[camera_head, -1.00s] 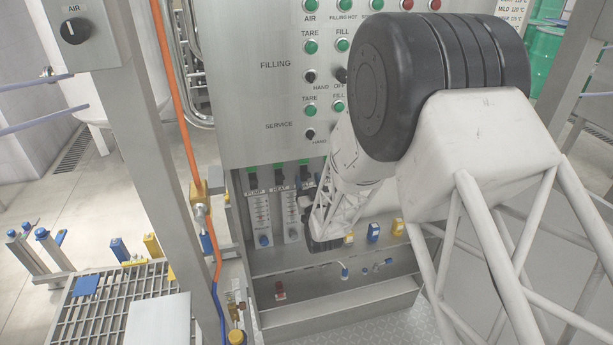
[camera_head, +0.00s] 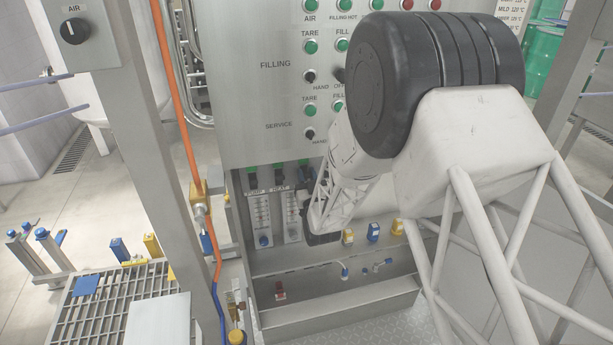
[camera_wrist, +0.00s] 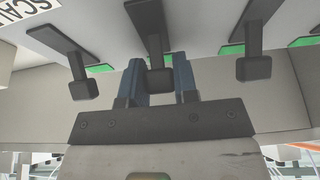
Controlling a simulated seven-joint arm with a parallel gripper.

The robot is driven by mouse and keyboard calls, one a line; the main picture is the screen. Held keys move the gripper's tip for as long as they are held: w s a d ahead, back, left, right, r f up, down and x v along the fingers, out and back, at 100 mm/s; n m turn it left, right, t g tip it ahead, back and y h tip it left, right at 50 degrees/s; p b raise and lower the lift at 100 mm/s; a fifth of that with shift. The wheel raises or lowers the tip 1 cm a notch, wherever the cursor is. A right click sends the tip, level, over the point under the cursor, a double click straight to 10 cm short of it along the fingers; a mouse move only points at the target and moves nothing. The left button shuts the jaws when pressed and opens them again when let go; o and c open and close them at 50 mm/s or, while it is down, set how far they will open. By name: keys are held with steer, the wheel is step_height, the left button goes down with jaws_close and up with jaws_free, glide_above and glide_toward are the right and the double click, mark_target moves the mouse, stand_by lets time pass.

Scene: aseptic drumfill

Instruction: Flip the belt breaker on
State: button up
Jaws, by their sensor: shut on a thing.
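In the wrist view three black breaker levers hang in a row from a pale panel with green patches behind them. My gripper (camera_wrist: 158,75) has its two blue fingers shut on the middle lever (camera_wrist: 153,30), one on each side of its end. The left lever (camera_wrist: 80,72) and right lever (camera_wrist: 253,65) stand apart from the fingers. No belt label is readable; only part of a "SCAL" label (camera_wrist: 22,8) shows. In the head view, breakers marked pump (camera_head: 251,181) and heat (camera_head: 277,178) show left of my forearm, which hides the fingers and the held lever.
The control panel (camera_head: 240,90) with buttons and knobs rises above the breaker row. Below is a metal ledge (camera_head: 300,262) with small yellow and blue blocks (camera_head: 373,232). A post with an orange hose (camera_head: 172,90) stands at left.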

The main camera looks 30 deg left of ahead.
steer(key=shift+r, duration=0.1)
steer(key=shift+a+r+g+h, duration=0.1)
steer(key=shift+r+g+h, duration=0.05)
steer(key=shift+g+h, duration=0.35)
steer(key=o, duration=0.9)
steer(key=shift+v, duration=3.85)
steer(key=shift+w, duration=0.1)
